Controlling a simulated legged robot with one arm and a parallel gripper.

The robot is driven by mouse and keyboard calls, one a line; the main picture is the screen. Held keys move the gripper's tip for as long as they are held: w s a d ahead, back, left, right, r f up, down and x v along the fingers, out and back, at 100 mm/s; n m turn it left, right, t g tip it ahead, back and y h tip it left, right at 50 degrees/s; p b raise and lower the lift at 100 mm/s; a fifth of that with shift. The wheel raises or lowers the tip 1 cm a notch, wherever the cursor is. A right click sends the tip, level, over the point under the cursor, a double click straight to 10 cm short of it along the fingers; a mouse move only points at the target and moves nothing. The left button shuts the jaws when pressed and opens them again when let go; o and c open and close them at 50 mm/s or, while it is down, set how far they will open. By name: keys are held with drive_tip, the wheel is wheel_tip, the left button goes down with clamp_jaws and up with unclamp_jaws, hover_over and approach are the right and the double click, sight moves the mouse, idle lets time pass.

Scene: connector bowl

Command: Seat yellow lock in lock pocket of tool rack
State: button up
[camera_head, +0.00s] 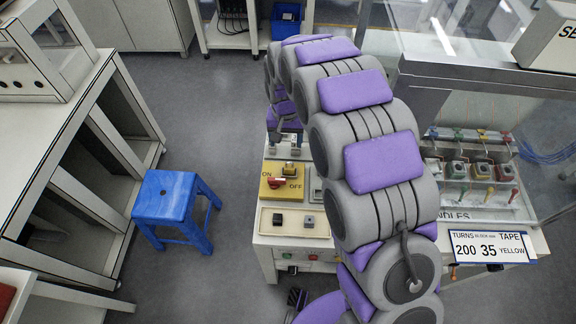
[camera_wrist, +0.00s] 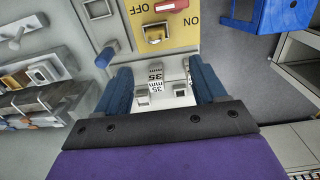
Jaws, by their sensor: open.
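A small brass-yellow block with a metal loop, which looks like the yellow lock (camera_wrist: 154,37), sits on a yellow ON/OFF panel (camera_wrist: 178,25) near a red switch in the wrist view. In the head view the lock (camera_head: 290,168) shows beside the red switch. My gripper (camera_wrist: 160,70) is open, its two blue fingers apart with nothing held between them. The lock is beyond the fingertips. The tool rack (camera_head: 470,205) stands at the right in the head view, with several coloured pieces in it. I cannot tell which pocket is the lock pocket.
A pale tray (camera_head: 293,230) with a black block and a grey block lies in front of the panel. A blue stool (camera_head: 166,195) stands on the floor at left. A sign (camera_head: 490,248) hangs at the rack's front. My arm hides the bench between panel and rack.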

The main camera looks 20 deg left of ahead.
wheel_tip(320, 180, down, 4)
drive_tip(key=shift+w+r, duration=0.1)
drive_tip(key=shift+r, duration=0.05)
drive_tip(key=b, duration=0.2)
hover_over(292, 168)
drive_tip(key=d, duration=0.1)
wheel_tip(292, 168, down, 6)
drive_tip(key=r, duration=0.1)
drive_tip(key=shift+w+a+f, duration=0.1)
drive_tip(key=shift+f, duration=0.45)
drive_tip(key=a+f, duration=0.2)
drive_tip(key=shift+a+f, duration=0.25)
drive_tip(key=shift+a, duration=0.15)
drive_tip(key=f, duration=0.1)
drive_tip(key=d+f+b, duration=0.1)
drive_tip(key=f, duration=0.1)
drive_tip(key=shift+d+r, duration=0.15)
drive_tip(key=shift+d, duration=0.45)
drive_tip(key=shift+a, duration=0.9)
drive_tip(key=c, duration=0.6)
drive_tip(key=shift+d, duration=0.45)
drive_tip(key=c, duration=0.5)
